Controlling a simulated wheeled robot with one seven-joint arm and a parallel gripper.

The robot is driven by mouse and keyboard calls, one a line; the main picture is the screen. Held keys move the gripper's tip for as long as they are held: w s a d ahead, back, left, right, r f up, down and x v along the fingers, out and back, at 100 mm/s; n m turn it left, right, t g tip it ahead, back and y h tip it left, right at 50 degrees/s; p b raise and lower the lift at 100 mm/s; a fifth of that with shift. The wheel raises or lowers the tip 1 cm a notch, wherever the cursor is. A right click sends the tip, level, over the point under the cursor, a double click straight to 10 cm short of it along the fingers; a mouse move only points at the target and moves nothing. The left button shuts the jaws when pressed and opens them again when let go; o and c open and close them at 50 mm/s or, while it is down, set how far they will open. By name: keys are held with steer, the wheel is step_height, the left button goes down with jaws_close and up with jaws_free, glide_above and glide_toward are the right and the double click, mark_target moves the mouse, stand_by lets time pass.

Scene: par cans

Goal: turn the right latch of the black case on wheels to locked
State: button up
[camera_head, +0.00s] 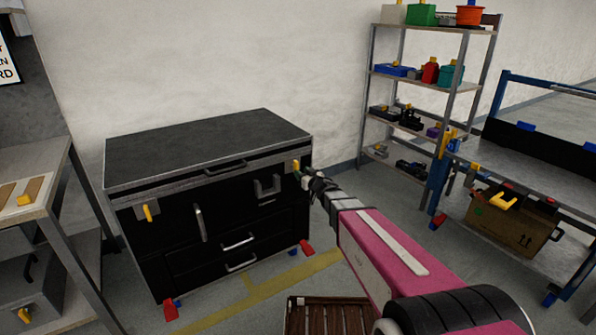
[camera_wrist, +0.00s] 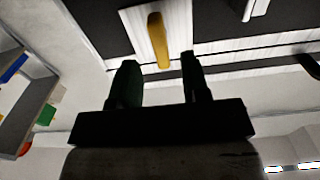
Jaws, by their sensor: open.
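The black case on wheels (camera_head: 210,147) stands against the wall, its lid shut. Its yellow right latch (camera_head: 297,165) is at the front's upper right corner, partly beside my gripper. In the wrist view the latch (camera_wrist: 157,40) stands roughly upright, slightly tilted, on a pale plate. The yellow left latch (camera_head: 148,212) hangs down, slightly tilted. My gripper (camera_head: 305,177) is at the case's right front corner. In the wrist view my gripper (camera_wrist: 159,60) is open, its two dark fingers pointing at the latch, which lies just beyond and between their tips. Contact is not visible.
A shelf rack (camera_head: 425,85) with bins and small items stands at the right back. A blue-framed workbench (camera_head: 530,170) is at the right, a grey table (camera_head: 25,165) at the left. A brown slatted crate (camera_head: 330,315) lies on the floor in front.

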steer(key=v, duration=0.5)
steer(key=shift+s+d, duration=0.1)
steer(key=shift+s, duration=0.05)
steer(key=s+d+f+m+g+h, duration=0.2)
steer(key=s+d+f+m+h, duration=0.1)
steer(key=d+h, duration=0.4)
steer(key=s+d+f+m+g+h, duration=0.2)
steer(key=s+d+f+m+h, duration=0.15)
steer(key=d, duration=0.55)
steer(key=s+d+f+g, duration=0.1)
steer(key=s+g, duration=0.4)
steer(key=s, duration=0.4)
steer(key=s+f+g, duration=0.2)
steer(key=s+g, duration=0.4)
steer(key=s, duration=0.4)
steer(key=shift+d, duration=0.35)
steer(key=shift+a+f+y, duration=0.1)
steer(key=shift+y, duration=0.15)
